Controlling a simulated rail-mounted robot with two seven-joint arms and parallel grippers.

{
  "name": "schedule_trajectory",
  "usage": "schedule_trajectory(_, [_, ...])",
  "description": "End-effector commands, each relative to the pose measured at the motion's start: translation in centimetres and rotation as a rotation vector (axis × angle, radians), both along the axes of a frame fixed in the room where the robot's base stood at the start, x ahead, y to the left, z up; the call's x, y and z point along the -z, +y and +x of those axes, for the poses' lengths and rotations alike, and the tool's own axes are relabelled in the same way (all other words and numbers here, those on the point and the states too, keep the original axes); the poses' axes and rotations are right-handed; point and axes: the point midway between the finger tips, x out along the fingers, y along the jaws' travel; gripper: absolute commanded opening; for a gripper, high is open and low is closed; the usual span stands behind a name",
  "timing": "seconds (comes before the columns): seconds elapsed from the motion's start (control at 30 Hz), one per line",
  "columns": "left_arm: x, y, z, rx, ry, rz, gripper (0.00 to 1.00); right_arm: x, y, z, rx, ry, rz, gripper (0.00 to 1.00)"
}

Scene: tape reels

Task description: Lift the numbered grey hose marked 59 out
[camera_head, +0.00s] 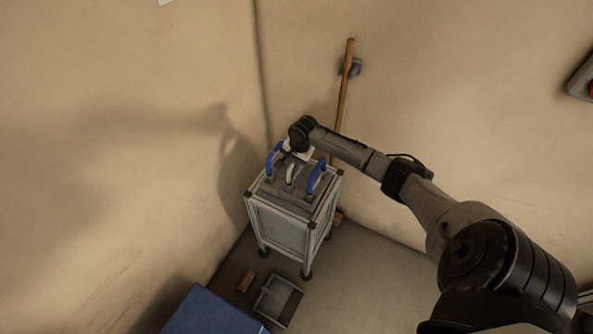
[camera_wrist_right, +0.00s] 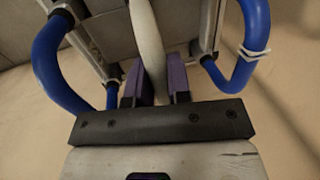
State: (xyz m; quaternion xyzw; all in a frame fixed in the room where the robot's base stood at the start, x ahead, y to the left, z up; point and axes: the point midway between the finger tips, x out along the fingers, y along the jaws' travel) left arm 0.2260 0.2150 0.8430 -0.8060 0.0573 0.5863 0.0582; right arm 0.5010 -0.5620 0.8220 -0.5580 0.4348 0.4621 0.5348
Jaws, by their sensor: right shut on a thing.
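A pale grey hose (camera_head: 290,174) rises from the top of a wheeled cart between two blue hoses. My right gripper (camera_wrist_right: 156,78) is shut on the grey hose, which also shows in the wrist view (camera_wrist_right: 146,32), running between its two purple fingers. In the head view my right gripper (camera_head: 297,149) is small above the cart top and its fingertips are hard to make out. No number is readable on the grey hose. My left gripper is not in view.
One blue hose (camera_head: 273,157) arches on the left and another blue hose (camera_head: 318,174) on the right, close to the gripper. The cart (camera_head: 281,229) stands near a wall corner. A wooden handle (camera_head: 345,92) leans behind it. A dustpan (camera_head: 279,300) lies in front.

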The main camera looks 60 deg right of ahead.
Motion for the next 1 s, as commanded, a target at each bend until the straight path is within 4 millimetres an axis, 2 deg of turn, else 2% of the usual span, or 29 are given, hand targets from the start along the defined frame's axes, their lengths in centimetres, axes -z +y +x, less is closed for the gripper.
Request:
schedule_trajectory(0.27, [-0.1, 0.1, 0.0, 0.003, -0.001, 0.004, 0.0, -0.2, 0.0, 0.0, 0.0, -0.001, -0.001, 0.0])
schedule_trajectory(0.37, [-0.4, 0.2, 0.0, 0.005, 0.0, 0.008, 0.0, -0.9, -0.1, 0.0, 0.0, -0.002, -0.001, 0.0])
schedule_trajectory(0.7, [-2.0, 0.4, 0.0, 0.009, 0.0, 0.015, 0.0, -6.7, 0.0, 0.1, 0.0, -0.003, 0.0, 0.0])
schedule_trajectory(1.0, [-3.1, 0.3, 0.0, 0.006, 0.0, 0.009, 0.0, -10.1, 0.0, 0.0, 0.0, -0.001, 0.0, 0.0])
